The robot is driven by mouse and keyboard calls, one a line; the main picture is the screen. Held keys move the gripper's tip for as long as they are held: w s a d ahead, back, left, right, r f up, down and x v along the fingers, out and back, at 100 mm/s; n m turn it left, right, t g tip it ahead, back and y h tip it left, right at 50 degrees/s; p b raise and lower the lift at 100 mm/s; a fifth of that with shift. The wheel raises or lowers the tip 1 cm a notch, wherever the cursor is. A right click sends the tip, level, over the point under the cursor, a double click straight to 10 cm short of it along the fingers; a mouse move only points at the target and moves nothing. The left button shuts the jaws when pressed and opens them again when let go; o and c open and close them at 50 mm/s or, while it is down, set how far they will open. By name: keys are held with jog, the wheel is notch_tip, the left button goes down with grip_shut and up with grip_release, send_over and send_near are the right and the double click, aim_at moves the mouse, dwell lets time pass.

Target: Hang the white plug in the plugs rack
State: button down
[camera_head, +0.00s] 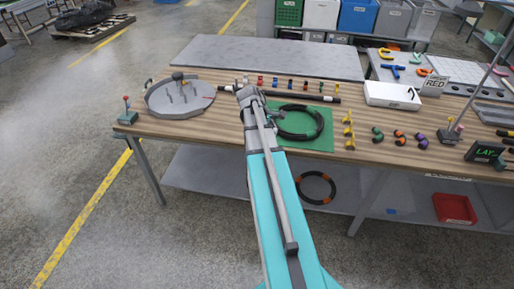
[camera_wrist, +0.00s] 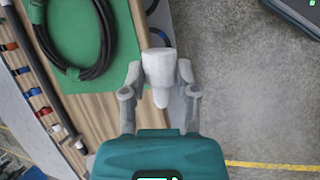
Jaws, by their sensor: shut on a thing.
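The white plug (camera_wrist: 160,74) is between the two grey fingers of my gripper (camera_wrist: 159,82) in the wrist view. The gripper is shut on it and holds it near the table edge, over or beyond it. In the head view my gripper (camera_head: 248,97) is above the table's middle, left of the coiled black hose; the plug cannot be made out there. What appears to be the plugs rack is a long dark bar (camera_head: 312,97) behind the hose, with several coloured pieces in a row along it. The bar also shows along the left of the wrist view (camera_wrist: 40,82).
The coiled black hose (camera_head: 298,135) lies on a green mat (camera_head: 321,143). A round grey tray (camera_head: 203,98) stands at the left. Several yellow, green and orange pieces lie right of the mat. A white box (camera_head: 392,95) is farther right. Bare wood (camera_head: 200,127) shows at the front left.

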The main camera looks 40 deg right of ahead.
jog(key=w+a+f+n+t+b, duration=0.1)
jog(key=w+a+f+n+b, duration=0.1)
jog(key=a, duration=0.3)
jog(key=shift+w+a+f+n+t+h+b, duration=0.3)
jog(key=shift+w+a+f+n+b, duration=0.1)
jog(key=shift+w+f+n, duration=0.35)
jog(key=shift+d+f, duration=0.1)
jog(key=w+d+f+b, duration=0.2)
jog(key=w, duration=0.1)
jog(key=w+d+f+b, duration=0.5)
jog(key=w, duration=0.1)
jog(key=shift+d+f+b, duration=0.35)
jog(key=shift+f, duration=0.05)
jog(key=shift+w+d+f+b, duration=0.4)
jog(key=shift+w+f+b, duration=0.05)
jog(key=shift+f+b, duration=0.15)
